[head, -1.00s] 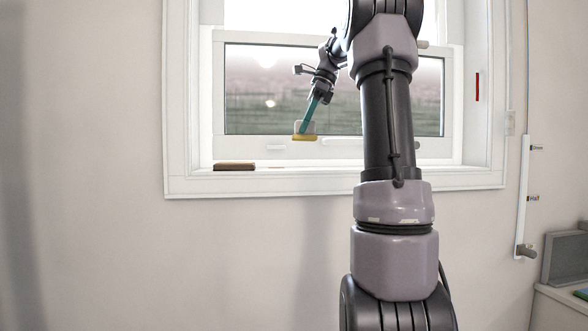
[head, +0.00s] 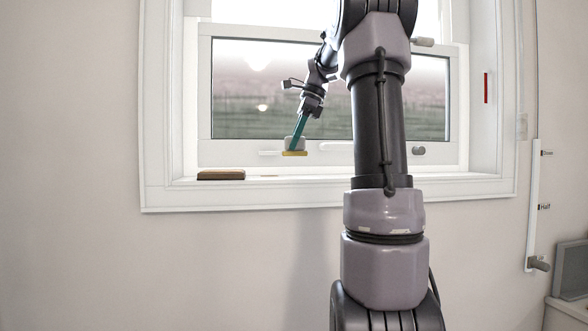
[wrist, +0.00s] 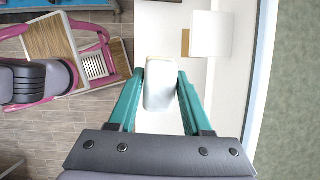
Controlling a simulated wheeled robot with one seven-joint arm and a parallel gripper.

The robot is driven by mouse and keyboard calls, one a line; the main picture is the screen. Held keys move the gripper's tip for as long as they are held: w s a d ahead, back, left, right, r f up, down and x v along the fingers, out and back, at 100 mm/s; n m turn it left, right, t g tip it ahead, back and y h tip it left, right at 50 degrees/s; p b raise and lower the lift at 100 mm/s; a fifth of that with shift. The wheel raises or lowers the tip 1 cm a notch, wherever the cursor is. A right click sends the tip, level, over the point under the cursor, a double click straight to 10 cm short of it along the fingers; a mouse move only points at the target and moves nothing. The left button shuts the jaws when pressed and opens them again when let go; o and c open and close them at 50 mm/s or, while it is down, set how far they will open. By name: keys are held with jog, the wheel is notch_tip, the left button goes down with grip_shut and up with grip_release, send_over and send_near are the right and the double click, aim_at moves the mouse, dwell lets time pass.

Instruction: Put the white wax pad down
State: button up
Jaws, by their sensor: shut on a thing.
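The white wax pad (wrist: 160,84) is a pale rounded block between the two green fingers of my gripper (wrist: 160,92) in the wrist view. My gripper is shut on it. In the head view the pad (head: 295,144) is small, greyish white above with a yellow lower edge, below the tilted fingers of my gripper (head: 298,134). It shows in front of the window's lower rail and looks a little above the sill (head: 320,186). I cannot tell its exact gap to the sill.
A brown block (head: 220,174) lies on the sill at left. In the wrist view a white square with a tan patch (wrist: 212,35) is ahead on the right.

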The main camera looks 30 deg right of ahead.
notch_tip(320, 180, down, 6)
jog(key=o, duration=1.2)
jog(key=shift+f, duration=0.2)
jog(key=v, duration=1)
jog(key=shift+w+a+r, duration=0.1)
jog(key=shift+w+r, duration=0.1)
jog(key=shift+r, duration=0.1)
jog(key=shift+s+a+n, duration=0.2)
jog(key=shift+a+n, duration=0.1)
jog(key=s+a+f+n+t, duration=0.2)
jog(key=s+a+f+n, duration=0.3)
jog(key=s, duration=0.1)
jog(key=s+a+f+n+t+h, duration=0.1)
jog(key=s+a+f+n+t, duration=0.1)
jog(key=s+a+f+n, duration=0.3)
jog(key=s+a+f+n+t+h, duration=0.1)
jog(key=s+a+f+n, duration=0.5)
jog(key=s+n, duration=0.1)
jog(key=shift+s+a+t, duration=0.2)
jog(key=shift+s+t, duration=0.05)
jog(key=shift+t, duration=0.15)
